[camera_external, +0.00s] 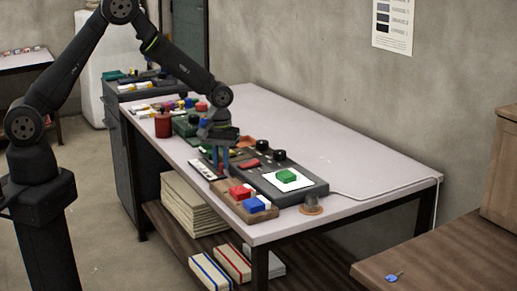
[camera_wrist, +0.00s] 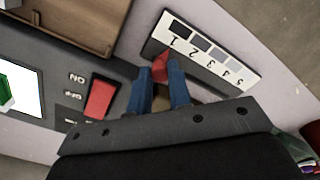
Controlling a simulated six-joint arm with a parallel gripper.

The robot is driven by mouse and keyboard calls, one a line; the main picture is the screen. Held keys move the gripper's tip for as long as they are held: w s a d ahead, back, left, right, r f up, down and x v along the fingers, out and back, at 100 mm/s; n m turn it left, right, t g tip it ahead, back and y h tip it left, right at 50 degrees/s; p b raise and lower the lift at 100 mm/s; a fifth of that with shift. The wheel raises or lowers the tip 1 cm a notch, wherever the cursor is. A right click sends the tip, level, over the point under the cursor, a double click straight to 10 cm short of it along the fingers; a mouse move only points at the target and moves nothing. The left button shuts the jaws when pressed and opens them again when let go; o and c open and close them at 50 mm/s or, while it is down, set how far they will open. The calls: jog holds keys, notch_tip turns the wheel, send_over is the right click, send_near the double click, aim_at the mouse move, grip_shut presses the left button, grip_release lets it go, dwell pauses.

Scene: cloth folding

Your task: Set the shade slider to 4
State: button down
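The shade slider's white scale strip (camera_wrist: 205,56), with grey swatches and numbers 1 to 5, lies diagonally in the wrist view. It also shows in the external view (camera_external: 204,170). A red slider knob (camera_wrist: 160,67) is near the strip's 1 end. My gripper (camera_wrist: 161,84) points down over it, its two blue fingers apart, one on each side of the knob. I cannot make out contact with either finger. In the external view my gripper (camera_external: 219,170) is low over the device beside the strip, and the knob is hidden there.
A red rocker switch (camera_wrist: 101,98) marked ON and OFF is close by my fingers. A green block (camera_external: 287,176) lies on a white pad. A wooden tray (camera_external: 262,216) holds red and blue blocks. The table's right part (camera_external: 330,150) is clear.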

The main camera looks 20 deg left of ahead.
jog(key=w+a, duration=0.6)
jog(key=shift+w+a, duration=0.15)
jog(key=shift+w, duration=0.05)
jog(key=c, duration=1.6)
grip_release()
notch_tip(320, 180, up, 18)
jog(key=shift+f, duration=0.25)
